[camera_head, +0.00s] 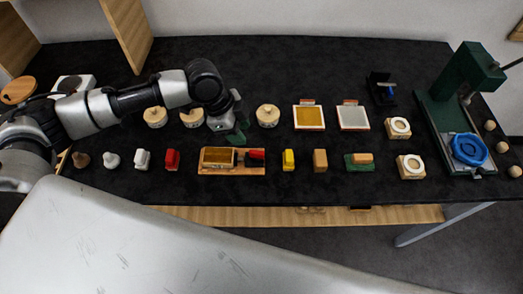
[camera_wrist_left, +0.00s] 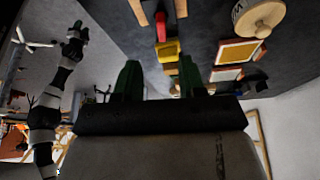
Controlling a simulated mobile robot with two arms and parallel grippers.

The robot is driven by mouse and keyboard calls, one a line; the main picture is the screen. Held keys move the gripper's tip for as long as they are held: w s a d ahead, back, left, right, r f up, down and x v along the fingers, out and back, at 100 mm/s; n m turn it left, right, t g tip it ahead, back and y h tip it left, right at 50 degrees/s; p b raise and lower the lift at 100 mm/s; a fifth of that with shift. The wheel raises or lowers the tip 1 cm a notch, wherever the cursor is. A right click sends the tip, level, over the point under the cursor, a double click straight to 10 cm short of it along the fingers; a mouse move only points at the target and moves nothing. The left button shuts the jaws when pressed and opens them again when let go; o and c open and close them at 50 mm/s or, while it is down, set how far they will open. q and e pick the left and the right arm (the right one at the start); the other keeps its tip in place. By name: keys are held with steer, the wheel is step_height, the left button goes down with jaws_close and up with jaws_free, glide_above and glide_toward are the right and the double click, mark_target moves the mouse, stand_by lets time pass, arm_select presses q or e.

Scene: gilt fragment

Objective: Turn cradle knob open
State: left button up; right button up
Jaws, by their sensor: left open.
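The cradle (camera_head: 203,171) is a wooden tray-like holder in the middle of the table's front part, with a brass-coloured block in its left part. A red knob (camera_head: 257,156) sits at its right end. A red piece that looks like this knob (camera_wrist_left: 161,27) shows at the top of the left wrist view. My left gripper (camera_head: 238,132) hangs just behind the cradle in the head view, apart from the knob. In the left wrist view its green fingers (camera_wrist_left: 160,80) are spread, with nothing between them. My right gripper (camera_wrist_left: 77,27) seems to show small on a raised arm; its jaws are unclear.
A yellow block (camera_head: 288,160) and a tan block (camera_head: 320,160) stand right of the cradle. Round wooden pieces (camera_head: 267,116) and framed panels (camera_head: 310,117) lie behind. A green press (camera_head: 452,90) stands at the far right.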

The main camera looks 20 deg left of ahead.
mark_target(256, 152)
arm_select(q)
steer(key=p+x, duration=0.1)
steer(key=x, duration=0.7)
steer(key=shift+w+d+f+p, duration=0.1)
steer(key=shift+f+p, duration=0.2)
steer(key=shift+d+f, duration=0.2)
steer(key=shift+f, duration=0.45)
jaws_close()
